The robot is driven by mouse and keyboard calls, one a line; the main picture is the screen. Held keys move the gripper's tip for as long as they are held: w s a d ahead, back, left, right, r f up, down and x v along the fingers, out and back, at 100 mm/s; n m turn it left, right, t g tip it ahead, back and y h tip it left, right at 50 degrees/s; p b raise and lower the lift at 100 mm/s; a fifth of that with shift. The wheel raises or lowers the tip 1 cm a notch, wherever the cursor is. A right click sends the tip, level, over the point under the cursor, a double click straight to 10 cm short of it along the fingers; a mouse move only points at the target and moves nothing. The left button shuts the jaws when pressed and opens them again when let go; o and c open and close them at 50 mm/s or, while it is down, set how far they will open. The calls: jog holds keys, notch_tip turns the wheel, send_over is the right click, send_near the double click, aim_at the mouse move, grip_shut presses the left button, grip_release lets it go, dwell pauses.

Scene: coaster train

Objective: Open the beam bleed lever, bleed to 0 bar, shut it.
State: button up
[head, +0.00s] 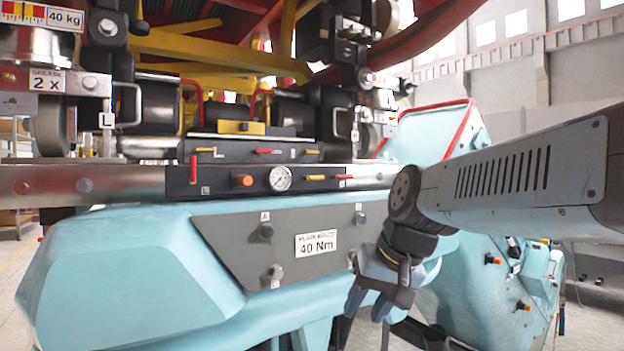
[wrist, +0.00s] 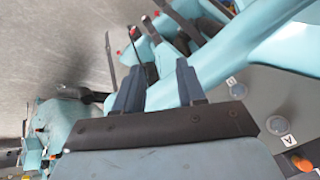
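A black panel (head: 215,182) on the silver beam (head: 130,180) carries a round white gauge (head: 280,179); its reading is too small to tell. An upright red lever (head: 193,172) stands near the letter L. A yellow lever (head: 315,178) lies level just right of the gauge, with a red lever (head: 343,177) beyond it. I cannot tell which is the beam bleed lever. My gripper (head: 367,306) hangs low, below and right of this panel, touching none of these levers. In the wrist view its two fingers (wrist: 157,80) are apart with nothing held between them.
Below the beam, a grey plate (head: 225,235) with knobs and a 40 Nm label (head: 316,243) sits on the turquoise body (head: 110,280), near my gripper. An upper block (head: 240,150) carries more levers. A turquoise unit (head: 500,285) with orange knobs stands right of my gripper.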

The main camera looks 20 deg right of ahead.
jog(key=w+d+r+m+t+y, duration=0.2)
jog(key=w+r+m+y, duration=0.25)
jog(key=w+r, duration=0.65)
jog(key=m+t+y, duration=0.4)
jog(key=t, duration=0.1)
send_near(321, 178)
jog(key=shift+n+h, duration=0.25)
jog(key=x, duration=0.8)
jog(key=shift+a+r, duration=0.1)
jog(key=shift+a, duration=0.15)
grip_shut()
